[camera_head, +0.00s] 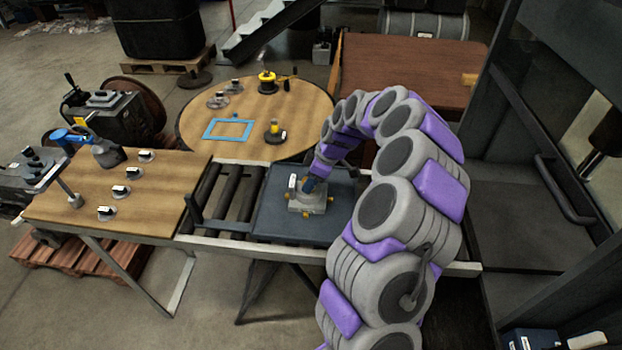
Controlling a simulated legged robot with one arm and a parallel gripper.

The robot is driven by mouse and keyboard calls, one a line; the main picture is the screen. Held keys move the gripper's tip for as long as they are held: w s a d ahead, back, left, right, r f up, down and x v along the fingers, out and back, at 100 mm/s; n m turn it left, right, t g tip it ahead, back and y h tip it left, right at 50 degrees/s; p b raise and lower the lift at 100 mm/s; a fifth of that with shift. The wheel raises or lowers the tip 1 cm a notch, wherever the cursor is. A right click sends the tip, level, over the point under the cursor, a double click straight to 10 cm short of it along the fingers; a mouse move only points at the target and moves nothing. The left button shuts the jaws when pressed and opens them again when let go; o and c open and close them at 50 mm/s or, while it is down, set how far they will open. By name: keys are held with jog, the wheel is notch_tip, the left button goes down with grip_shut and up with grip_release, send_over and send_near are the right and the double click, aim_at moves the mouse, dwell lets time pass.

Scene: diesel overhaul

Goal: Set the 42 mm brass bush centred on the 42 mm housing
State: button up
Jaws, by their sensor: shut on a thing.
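My gripper (311,187) points down at a grey block (306,205) with small yellow parts at its edges. The block sits on a dark square plate (270,217) at the right end of the bench. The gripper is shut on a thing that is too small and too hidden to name. A small black and white piece (292,183) stands at the block's left. I cannot make out the brass bush for certain, nor which part is the 42 mm housing. I cannot tell whether the held thing touches the block.
Bare rollers (232,190) lie left of the plate. The wooden bench top (75,190) carries several small tagged pieces. Behind, a round table (190,125) holds a blue frame (228,129), a yellow-topped piece (275,130) and other parts. A dark cabinet stands at the right.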

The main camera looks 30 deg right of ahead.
jog(key=shift+a+f, duration=0.1)
jog(key=shift+f, duration=0.1)
jog(key=o, duration=1.1)
jog(key=shift+o, duration=0.5)
jog(key=o, duration=0.3)
jog(key=shift+r, duration=0.1)
jog(key=shift+r+p, duration=0.95)
jog(key=shift+r, duration=3.5)
